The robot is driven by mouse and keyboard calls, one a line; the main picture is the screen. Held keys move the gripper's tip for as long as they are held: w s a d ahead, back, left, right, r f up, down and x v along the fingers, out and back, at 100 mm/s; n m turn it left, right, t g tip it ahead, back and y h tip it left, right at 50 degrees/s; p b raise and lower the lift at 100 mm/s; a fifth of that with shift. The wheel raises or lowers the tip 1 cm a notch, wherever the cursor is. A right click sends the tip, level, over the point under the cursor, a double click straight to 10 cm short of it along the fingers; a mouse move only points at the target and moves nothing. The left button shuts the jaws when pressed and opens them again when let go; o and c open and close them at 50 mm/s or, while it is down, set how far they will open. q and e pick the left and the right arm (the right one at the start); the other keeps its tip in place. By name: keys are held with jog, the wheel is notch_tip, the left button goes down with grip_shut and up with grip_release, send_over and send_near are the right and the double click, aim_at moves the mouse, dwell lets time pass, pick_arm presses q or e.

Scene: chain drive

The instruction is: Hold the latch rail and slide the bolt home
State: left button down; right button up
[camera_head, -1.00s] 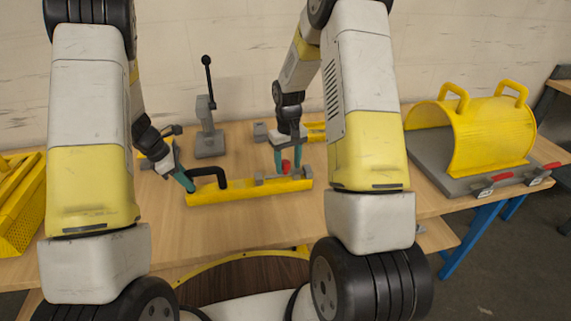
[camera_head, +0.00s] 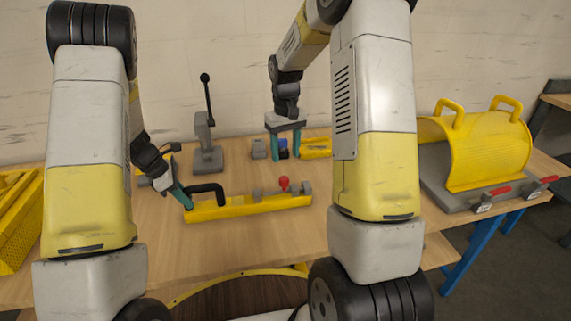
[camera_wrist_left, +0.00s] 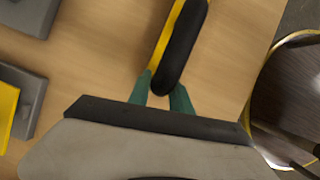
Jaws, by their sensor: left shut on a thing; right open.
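The yellow latch rail (camera_head: 235,209) lies on the table with a black handle (camera_head: 207,189) at its left end. My left gripper (camera_head: 187,203) is shut on this handle. In the left wrist view, the handle (camera_wrist_left: 181,50) runs up from between the green fingertips (camera_wrist_left: 161,97), with the yellow rail (camera_wrist_left: 163,48) behind it. The bolt's red knob (camera_head: 284,183) stands up near the rail's right end, between grey blocks. My right gripper (camera_head: 287,156) is open behind the rail, its fingers either side of a small blue part (camera_head: 283,144). Contact there cannot be told.
A grey block (camera_head: 259,149) and a yellow piece (camera_head: 317,148) flank the blue part. A grey lever stand (camera_head: 207,158) is at the back. A yellow curved cover (camera_head: 485,150) stands at right, a yellow bin (camera_head: 20,225) at left. The table front is clear.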

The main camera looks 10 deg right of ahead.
jog(key=shift+r, duration=0.45)
pick_arm(q)
jog(key=c, duration=1.1)
grip_release()
